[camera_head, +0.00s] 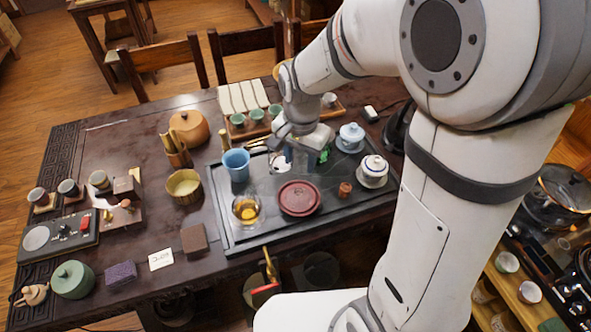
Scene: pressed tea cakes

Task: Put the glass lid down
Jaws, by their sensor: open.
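My gripper (305,150) is over the back middle of the dark tea tray, pointing down, with its jaws open. Its fingers are small and partly hidden by its own body. I cannot clearly make out the glass lid. A pale round piece (279,162) shows on the tray just left of the fingers, but I cannot tell what it is. A glass vessel with amber tea (246,209) stands at the tray's front left, apart from my gripper.
Green cups (257,116) are behind.

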